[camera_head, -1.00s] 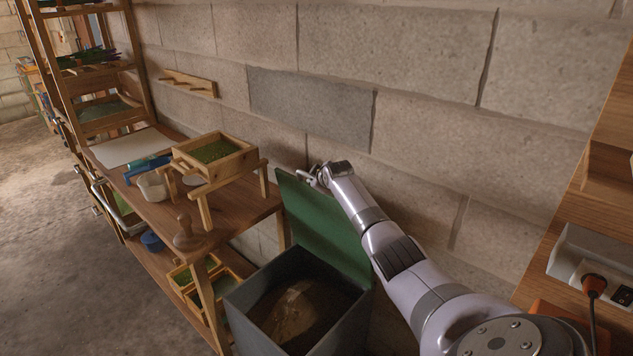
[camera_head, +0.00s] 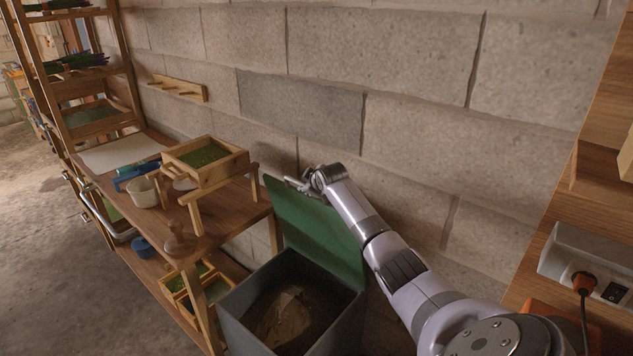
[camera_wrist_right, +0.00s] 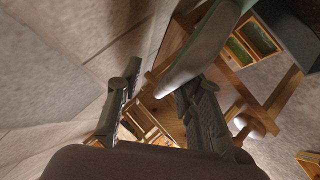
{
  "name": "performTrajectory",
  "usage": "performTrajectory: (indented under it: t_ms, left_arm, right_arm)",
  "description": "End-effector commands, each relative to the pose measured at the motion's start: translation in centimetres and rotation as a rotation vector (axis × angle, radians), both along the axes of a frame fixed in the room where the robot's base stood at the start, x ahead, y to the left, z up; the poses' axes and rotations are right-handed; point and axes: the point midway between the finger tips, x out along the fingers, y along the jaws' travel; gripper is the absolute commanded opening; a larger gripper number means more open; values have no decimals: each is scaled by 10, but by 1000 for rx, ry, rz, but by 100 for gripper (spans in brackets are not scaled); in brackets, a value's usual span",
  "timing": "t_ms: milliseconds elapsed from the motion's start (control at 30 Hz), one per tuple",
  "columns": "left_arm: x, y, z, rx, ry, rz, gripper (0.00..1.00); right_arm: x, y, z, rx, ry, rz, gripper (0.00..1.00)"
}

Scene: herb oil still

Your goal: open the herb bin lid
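The herb bin (camera_head: 251,302) is a grey box at the bottom centre of the head view, with brown contents visible inside. Its green lid (camera_head: 312,226) stands steeply raised at the wall side, so the bin's mouth is uncovered. My right gripper (camera_head: 297,183) is at the lid's upper edge; the head view shows it small and partly hidden by my wrist. In the right wrist view its fingers (camera_wrist_right: 158,103) are spread apart, with the pale lid edge (camera_wrist_right: 190,55) reaching toward the right finger. Whether they touch is unclear. My left gripper is not in view.
A wooden bench (camera_head: 222,216) stands left of the bin, carrying a wooden sieve frame (camera_head: 207,161) with green herbs, a white cup (camera_head: 143,193) and a wooden stamper (camera_head: 179,240). The block wall is close behind the lid. A socket strip (camera_head: 590,268) is at right.

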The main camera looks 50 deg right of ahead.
Motion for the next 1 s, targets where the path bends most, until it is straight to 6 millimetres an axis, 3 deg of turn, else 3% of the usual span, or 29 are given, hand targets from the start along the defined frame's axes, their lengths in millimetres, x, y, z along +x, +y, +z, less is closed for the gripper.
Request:
performTrajectory:
  t_ms: [533,1000]
  left_arm:
    - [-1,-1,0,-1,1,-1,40]
    - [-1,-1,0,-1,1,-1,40]
  right_arm:
    - [-60,32,49,-4,-7,1,33]
    - [-71,38,58,-2,-9,0,33]
